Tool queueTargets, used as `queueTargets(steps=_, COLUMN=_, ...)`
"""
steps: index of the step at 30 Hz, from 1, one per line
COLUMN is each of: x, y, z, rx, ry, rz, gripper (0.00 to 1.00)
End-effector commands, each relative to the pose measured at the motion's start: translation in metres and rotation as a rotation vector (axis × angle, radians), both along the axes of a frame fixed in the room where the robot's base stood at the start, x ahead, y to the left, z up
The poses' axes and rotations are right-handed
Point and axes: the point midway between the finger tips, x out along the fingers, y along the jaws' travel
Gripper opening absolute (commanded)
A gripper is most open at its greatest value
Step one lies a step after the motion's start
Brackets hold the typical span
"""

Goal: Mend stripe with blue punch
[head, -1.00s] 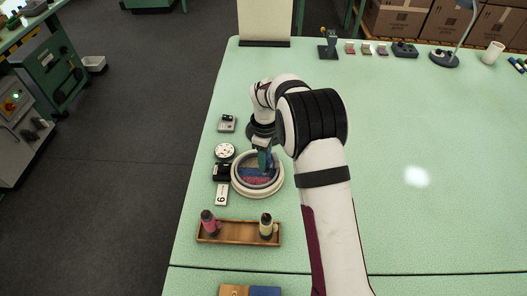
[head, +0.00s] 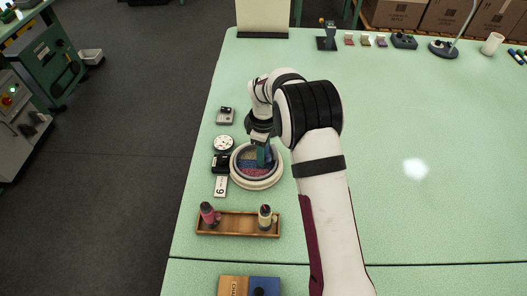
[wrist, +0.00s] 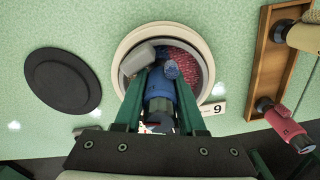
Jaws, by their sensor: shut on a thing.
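My gripper (head: 263,158) is over the round pale hoop (head: 257,185) on the table's left part. In the wrist view its two green fingers (wrist: 158,92) are shut on the blue punch (wrist: 160,88), one on each side. The hoop's rim (wrist: 209,58) surrounds the punch from this angle. Inside the hoop is a tufted patch with a pink area (head: 257,173), which also shows in the wrist view (wrist: 186,62), and a blue band partly covered by my gripper. The punch's tip and its contact with the cloth are hidden.
A wooden tray (head: 238,225) holds a pink punch (head: 208,213) and a yellow punch (head: 265,217). Left of the hoop are a white dial (head: 223,143), a black device (head: 221,162) and a number 9 card (head: 220,187). A black disc (wrist: 63,80) lies nearby. The table's right side is mostly clear.

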Motion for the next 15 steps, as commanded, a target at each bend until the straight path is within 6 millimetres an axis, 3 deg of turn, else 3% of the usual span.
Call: queueTargets(steps=15, x=0.0002, y=0.0, z=-0.0063, rx=0.0, ry=0.0, rz=0.0, gripper=0.0)
